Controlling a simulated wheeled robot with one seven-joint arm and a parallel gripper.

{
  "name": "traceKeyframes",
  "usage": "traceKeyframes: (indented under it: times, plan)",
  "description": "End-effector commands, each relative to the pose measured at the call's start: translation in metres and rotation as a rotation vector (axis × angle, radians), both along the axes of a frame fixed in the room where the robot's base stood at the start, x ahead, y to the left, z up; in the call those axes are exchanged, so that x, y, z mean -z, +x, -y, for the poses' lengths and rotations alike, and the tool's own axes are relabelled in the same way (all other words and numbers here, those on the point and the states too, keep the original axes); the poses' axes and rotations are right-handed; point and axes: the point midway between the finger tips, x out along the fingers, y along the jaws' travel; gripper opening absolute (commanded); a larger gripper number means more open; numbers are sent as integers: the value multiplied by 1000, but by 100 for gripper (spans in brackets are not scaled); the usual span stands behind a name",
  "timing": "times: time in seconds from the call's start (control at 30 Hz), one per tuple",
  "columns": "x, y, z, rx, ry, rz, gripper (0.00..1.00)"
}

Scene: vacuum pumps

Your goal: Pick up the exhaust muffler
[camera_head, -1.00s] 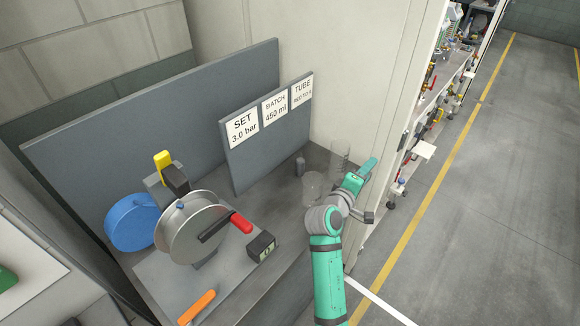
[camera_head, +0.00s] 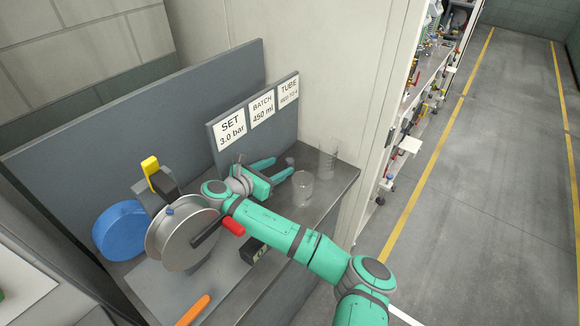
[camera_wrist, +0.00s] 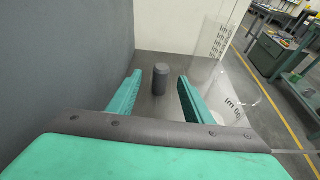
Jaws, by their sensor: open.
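The exhaust muffler looks to be the small dark grey upright cylinder (camera_wrist: 160,80), standing on the grey bench top. In the wrist view it is beyond my fingertips, in line with the gap between them. In the head view it (camera_head: 290,161) shows small, just past the fingertips. My gripper (camera_head: 281,167) is open and empty, low over the bench and pointing at the cylinder. In the wrist view its teal fingers (camera_wrist: 160,88) lie to either side of the line to the cylinder. Contact with it does not show.
A clear beaker (camera_head: 302,190) stands close to the right finger. A tall clear measuring cylinder (camera_head: 328,160) stands behind it. A grey panel with signs (camera_head: 259,118) runs close on the left. A reel with a red handle (camera_head: 182,240) stands left, near my arm.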

Motion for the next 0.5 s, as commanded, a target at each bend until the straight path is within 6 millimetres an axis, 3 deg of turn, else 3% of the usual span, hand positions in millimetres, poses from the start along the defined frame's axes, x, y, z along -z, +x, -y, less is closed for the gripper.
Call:
traceKeyframes:
  times: [0.5]
  plan:
    - [22,37,30,2,-33,-30,46]
